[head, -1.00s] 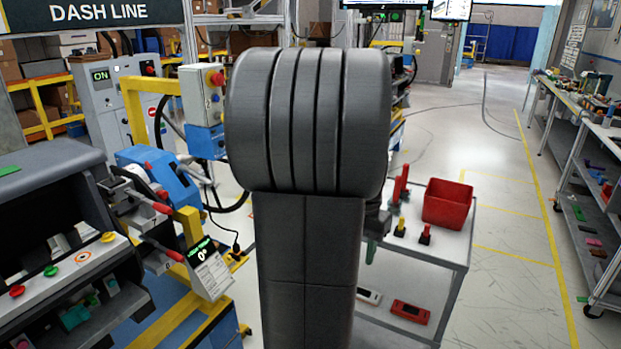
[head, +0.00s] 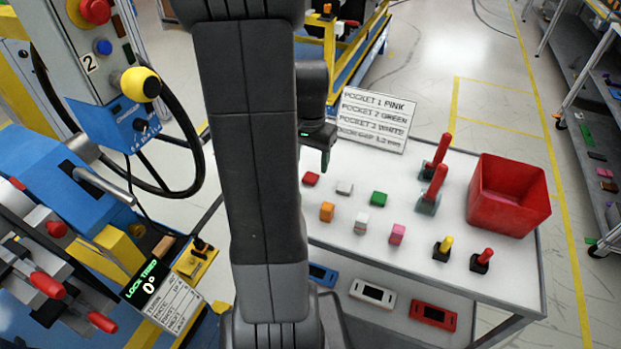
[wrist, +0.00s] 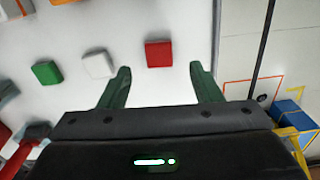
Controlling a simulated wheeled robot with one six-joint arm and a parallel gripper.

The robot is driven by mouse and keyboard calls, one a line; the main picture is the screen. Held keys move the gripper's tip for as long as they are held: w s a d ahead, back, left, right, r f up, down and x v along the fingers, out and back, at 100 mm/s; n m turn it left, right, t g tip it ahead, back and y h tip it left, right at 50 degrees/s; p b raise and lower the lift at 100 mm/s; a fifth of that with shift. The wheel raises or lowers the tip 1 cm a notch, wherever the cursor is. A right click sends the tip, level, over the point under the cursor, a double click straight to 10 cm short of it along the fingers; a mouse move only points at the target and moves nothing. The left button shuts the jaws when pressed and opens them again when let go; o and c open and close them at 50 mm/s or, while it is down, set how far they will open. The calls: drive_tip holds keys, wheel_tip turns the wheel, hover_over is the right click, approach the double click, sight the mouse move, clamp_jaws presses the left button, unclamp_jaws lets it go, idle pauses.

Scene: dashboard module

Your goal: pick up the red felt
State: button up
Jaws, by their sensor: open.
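The red felt (head: 311,179) is a small red block on the white top of the cart (head: 400,265), at the left end of the back row of blocks. In the wrist view the red felt (wrist: 159,53) lies just beyond and between my two green fingertips. My gripper (wrist: 160,78) is open, with nothing between its fingers. In the head view my gripper (head: 326,157) hangs above the cart, close to the red felt. Its height over the felt is hard to tell.
A white block (head: 344,188) and a green block (head: 379,199) stand to the right of the felt. An orange block (head: 327,211) is in front. A red bin (head: 509,195) and red-handled tools (head: 435,180) stand farther right. A sign (head: 372,119) stands behind.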

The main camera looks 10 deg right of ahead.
sight(310, 177)
drive_tip(key=shift+f, duration=2.35)
drive_tip(key=c, duration=1.1)
